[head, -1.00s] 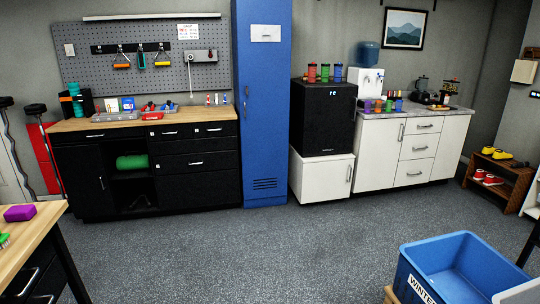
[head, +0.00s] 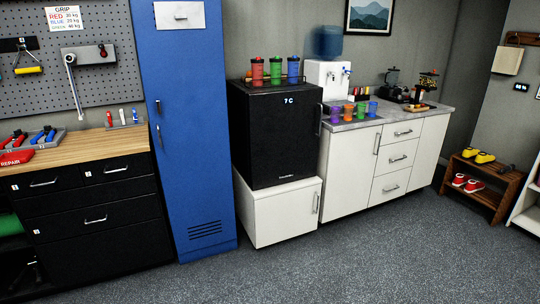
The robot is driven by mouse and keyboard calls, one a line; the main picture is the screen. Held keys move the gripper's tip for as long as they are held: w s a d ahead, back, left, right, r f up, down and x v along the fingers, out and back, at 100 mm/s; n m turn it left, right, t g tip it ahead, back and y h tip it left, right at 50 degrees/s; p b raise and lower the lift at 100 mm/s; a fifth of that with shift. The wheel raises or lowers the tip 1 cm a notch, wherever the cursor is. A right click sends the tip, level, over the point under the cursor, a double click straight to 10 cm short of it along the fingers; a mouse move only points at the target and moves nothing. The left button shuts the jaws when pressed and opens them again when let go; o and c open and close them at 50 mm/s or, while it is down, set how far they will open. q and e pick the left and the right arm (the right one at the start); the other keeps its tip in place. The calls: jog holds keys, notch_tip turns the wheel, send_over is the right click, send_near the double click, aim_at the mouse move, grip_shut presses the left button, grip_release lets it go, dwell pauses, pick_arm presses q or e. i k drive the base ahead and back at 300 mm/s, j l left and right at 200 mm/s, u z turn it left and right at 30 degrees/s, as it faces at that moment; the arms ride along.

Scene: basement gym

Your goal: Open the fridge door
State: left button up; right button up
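The black mini fridge (head: 275,140) stands on a white cabinet (head: 283,212), between the blue locker and the white counter units. Its door is shut, and a small display near its top reads "7 C". A dark vertical handle (head: 319,120) runs along the right edge of the fridge. Red, green and blue cups (head: 275,70) stand in a tray on top of it. Neither of my grippers shows in the head view.
A tall blue locker (head: 190,130) stands just left of the fridge, with a black workbench (head: 95,215) further left. A counter (head: 400,115) with several cups and a water dispenser (head: 328,78) is at right. The grey floor (head: 350,265) in front is clear.

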aim_at(285, 126)
jog(key=i+z, duration=0.1)
jog(key=i, duration=0.55)
jog(key=i+j+z, duration=0.1)
jog(key=i, duration=0.5)
